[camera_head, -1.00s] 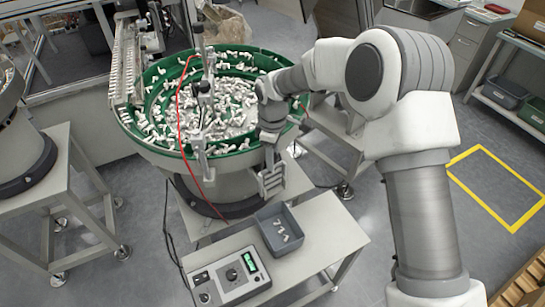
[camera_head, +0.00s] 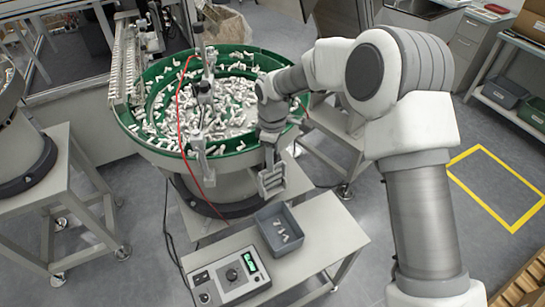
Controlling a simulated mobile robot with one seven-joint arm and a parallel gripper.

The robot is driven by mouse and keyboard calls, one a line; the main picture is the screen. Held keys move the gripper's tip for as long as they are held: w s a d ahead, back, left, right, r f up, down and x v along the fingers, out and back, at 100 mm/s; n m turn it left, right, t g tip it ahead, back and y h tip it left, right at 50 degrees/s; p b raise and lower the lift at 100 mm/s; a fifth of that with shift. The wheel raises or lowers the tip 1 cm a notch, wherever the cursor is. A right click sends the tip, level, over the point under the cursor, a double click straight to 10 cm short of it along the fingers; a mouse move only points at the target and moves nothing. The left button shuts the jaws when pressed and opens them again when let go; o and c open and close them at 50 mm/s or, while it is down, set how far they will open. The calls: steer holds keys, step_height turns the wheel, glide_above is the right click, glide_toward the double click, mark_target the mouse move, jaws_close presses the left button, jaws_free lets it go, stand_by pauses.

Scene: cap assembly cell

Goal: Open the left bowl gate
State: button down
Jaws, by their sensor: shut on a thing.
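The green-rimmed bowl (camera_head: 152,152) stands in the middle of the view, full of small white parts. My gripper (camera_head: 271,183) points down at the bowl's front right outer wall, just below the rim. Its jaws are shut on a small grey piece there, which looks like part of the bowl gate. The fingers hide most of this piece, so its exact shape and how far open it stands cannot be told. A metal bracket (camera_head: 199,160) with a red cable hangs over the front rim, left of my gripper and apart from it.
A grey bin (camera_head: 262,236) with a few white parts and a control box (camera_head: 228,278) with a green display stand on the bench (camera_head: 325,232) below my gripper. Another bowl (camera_head: 12,145) is cut off at the left edge. Open floor lies to the right.

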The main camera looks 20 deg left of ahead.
step_height(320, 180, up, 5)
steer(key=shift+r+p, duration=0.1)
steer(key=shift+p, duration=0.85)
steer(key=c, duration=0.5)
jaws_free()
step_height(320, 180, up, 17)
steer(key=b, duration=0.1)
steer(key=shift+r, duration=0.1)
